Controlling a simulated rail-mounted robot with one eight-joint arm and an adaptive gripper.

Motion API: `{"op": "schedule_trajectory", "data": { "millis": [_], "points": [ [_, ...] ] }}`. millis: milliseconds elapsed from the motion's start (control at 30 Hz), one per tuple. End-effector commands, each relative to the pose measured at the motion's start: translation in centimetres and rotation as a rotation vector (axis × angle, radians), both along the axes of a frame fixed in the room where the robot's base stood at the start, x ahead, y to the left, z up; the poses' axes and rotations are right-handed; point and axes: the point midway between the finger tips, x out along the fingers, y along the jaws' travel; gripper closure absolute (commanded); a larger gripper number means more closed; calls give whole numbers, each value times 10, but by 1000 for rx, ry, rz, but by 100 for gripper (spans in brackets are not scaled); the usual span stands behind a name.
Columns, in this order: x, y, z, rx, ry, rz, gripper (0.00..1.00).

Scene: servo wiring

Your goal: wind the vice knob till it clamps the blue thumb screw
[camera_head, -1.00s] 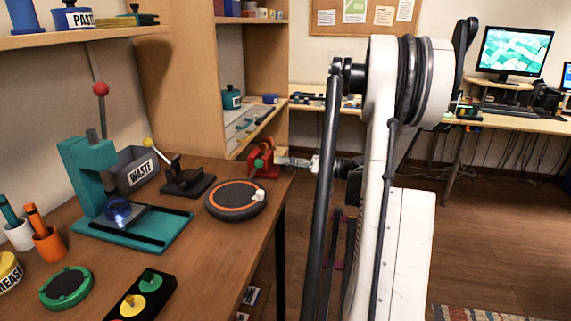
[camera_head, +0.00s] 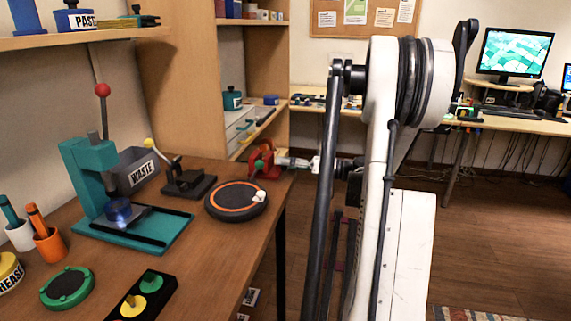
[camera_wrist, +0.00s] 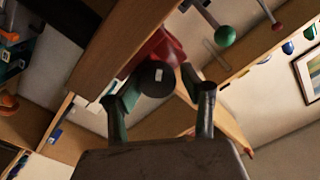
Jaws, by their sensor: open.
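The red vice (camera_head: 263,160) stands at the right end of the workbench in the head view. In the wrist view the red vice body (camera_wrist: 160,47) is partly hidden behind its dark round knob (camera_wrist: 157,78). The knob has a small pale mark and appears between the two fingers of my gripper (camera_wrist: 159,92). The fingers are spread, with visible room on both sides of the knob. In the head view my gripper (camera_head: 291,162) is at the right side of the vice. I cannot make out the blue thumb screw in either view.
A black round pad with an orange ring (camera_head: 236,200) lies left of the vice. A black lever device (camera_head: 187,182) and a teal press (camera_head: 90,170) stand farther left. A wooden shelf unit (camera_head: 186,80) rises behind the bench. Open floor lies to the right.

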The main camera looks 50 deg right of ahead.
Motion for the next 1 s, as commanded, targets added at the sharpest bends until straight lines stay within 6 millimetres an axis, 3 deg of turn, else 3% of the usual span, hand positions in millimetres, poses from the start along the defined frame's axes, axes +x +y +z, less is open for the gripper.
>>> {"op": "schedule_trajectory", "data": {
  "millis": [600, 1000],
  "points": [
    [-64, -30, 0, -1, 1, -2, 49],
    [-72, -33, 1, -1, 0, 1, 49]
  ]
}}
